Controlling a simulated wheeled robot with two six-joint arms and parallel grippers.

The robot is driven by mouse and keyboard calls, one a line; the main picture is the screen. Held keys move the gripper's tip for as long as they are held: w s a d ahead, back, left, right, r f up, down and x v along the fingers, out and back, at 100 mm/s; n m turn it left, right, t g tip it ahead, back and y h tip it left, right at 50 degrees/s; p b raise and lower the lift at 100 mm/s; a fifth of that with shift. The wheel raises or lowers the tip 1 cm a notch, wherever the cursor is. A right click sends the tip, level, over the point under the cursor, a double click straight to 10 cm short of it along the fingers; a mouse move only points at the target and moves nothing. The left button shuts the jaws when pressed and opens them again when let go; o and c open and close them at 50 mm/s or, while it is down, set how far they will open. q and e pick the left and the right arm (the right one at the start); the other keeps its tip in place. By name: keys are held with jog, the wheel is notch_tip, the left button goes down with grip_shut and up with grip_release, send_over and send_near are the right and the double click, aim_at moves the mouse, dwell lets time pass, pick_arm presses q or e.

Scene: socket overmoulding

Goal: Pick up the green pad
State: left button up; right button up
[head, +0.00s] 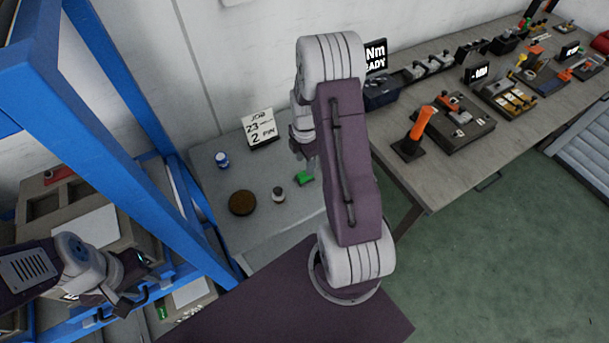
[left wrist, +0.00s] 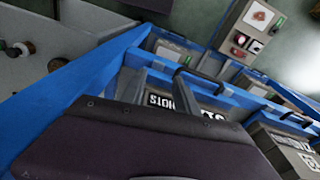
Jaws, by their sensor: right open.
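The green pad (head: 304,177) lies on the grey table at the right of its small objects, left of my right arm in the head view. My right gripper (head: 304,153) is just above and behind the pad in the picture, pointing down, open and partly hidden by my own arm; no contact with the pad is visible. My left gripper (head: 128,303) is at lower left by the blue rack, far from the pad; its finger gap is not clear. A small green patch at the left edge of the left wrist view may be the pad.
The grey table (head: 225,180) also holds a brown round dish (head: 242,203), a small jar (head: 279,194), a blue-white bottle (head: 222,159) and a sign card (head: 258,128). A blue rack (head: 120,75) with bins stands left. A tool-covered workbench (head: 430,185) stands right.

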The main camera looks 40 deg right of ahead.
aim_at(305, 177)
jog(key=shift+s+f, duration=0.15)
jog(key=shift+f, duration=0.25)
notch_tip(305, 177, down, 5)
jog(key=shift+f, duration=0.15)
jog(key=shift+s+a, duration=0.1)
grip_shut()
